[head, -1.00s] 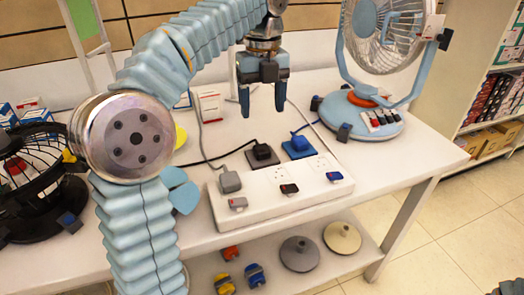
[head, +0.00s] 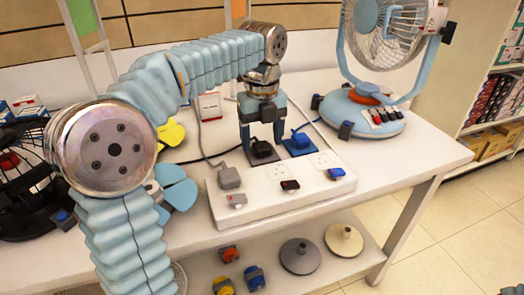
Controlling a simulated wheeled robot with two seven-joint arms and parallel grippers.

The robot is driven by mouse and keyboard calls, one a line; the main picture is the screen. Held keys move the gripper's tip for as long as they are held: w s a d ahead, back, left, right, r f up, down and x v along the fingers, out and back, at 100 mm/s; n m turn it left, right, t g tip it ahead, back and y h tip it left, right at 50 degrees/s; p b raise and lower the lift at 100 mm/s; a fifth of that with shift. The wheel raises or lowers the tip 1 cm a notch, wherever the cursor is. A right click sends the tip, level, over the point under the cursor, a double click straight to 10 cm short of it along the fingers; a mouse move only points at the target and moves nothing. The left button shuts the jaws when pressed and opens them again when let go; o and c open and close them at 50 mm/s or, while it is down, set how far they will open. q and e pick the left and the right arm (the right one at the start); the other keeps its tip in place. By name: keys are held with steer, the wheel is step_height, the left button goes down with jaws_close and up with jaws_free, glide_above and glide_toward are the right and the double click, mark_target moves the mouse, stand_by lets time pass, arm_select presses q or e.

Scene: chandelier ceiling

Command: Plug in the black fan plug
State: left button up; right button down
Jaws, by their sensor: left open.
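The black plug (head: 262,150) stands on a small dark pad on the table, behind the power strip. My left gripper (head: 263,143) is open and lowered over it, with one finger on each side of the plug. I cannot tell whether the fingers touch it. The white power strip (head: 310,196) has a grey plug (head: 229,178) in its left socket. A small blue-grey part at the bottom right corner may be my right gripper (head: 506,283), mostly cut off.
A blue plug (head: 300,140) on a blue pad stands close to the right of my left gripper. A light blue fan (head: 378,115) stands at the back right, and a black fan (head: 30,195) at the left, partly hidden by my arm. The lower shelf holds several small objects.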

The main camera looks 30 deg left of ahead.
arm_select(q)
steer(key=shift+f, duration=0.75)
steer(key=c, duration=1.1)
steer(key=shift+r, duration=0.15)
